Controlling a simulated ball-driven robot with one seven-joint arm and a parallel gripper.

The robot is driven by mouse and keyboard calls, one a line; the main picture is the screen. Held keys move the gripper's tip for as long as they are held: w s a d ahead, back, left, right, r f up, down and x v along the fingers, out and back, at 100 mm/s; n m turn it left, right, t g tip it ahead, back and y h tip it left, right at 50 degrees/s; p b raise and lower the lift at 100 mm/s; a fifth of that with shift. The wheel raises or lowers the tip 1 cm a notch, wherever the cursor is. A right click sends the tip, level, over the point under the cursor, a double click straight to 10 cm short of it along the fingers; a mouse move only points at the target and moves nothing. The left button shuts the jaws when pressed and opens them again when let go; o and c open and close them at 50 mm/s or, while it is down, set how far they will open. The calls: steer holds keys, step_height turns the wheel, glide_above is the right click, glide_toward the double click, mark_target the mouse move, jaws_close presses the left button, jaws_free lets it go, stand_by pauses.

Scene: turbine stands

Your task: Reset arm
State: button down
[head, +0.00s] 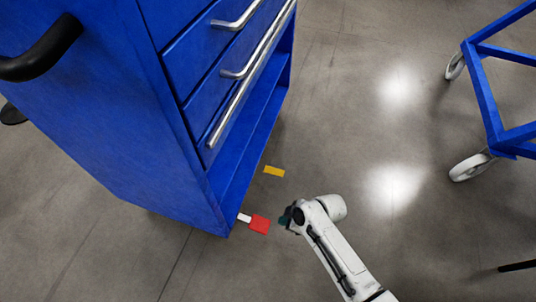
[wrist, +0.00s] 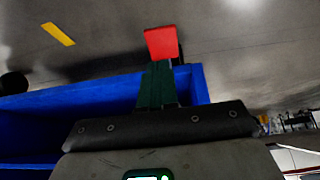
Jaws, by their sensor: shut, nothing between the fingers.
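My arm (head: 330,240) reaches in from the lower right in the head view. My gripper (head: 284,218) is beside the lower front corner of the blue tool cabinet (head: 150,130). In the wrist view its dark green fingers (wrist: 157,85) are together with nothing between them. A flat red piece (head: 260,224) is just left of the fingertips in the head view. In the wrist view the red piece (wrist: 161,43) shows past the fingertips; I cannot tell whether they touch. A small white piece (head: 244,218) adjoins the red one.
A yellow piece (head: 274,171) is by the cabinet's open lower shelf. The cabinet has silver drawer handles (head: 236,15) and a black side handle (head: 40,52). A blue wheeled frame (head: 487,100) stands at the right. The grey floor between it and the cabinet is clear.

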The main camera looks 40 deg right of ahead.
steer(key=s+d+r+m+g+h+p, duration=0.15)
steer(key=s+r+m, duration=0.25)
steer(key=s+r, duration=0.5)
steer(key=s+d+r+m+g+h+b, duration=0.1)
steer(key=s+r+m+g+h, duration=0.2)
steer(key=s+r, duration=0.6)
step_height(320, 180, up, 30)
steer(key=w+p, duration=0.2)
steer(key=p, duration=2.7)
steer(key=shift+w+m+y, duration=0.3)
steer(key=shift+y, duration=0.05)
steer(key=c, duration=1.8)
jaws_free()
steer(key=shift+d+t, duration=0.1)
steer(key=shift+t, duration=0.15)
steer(key=shift+c, duration=0.2)
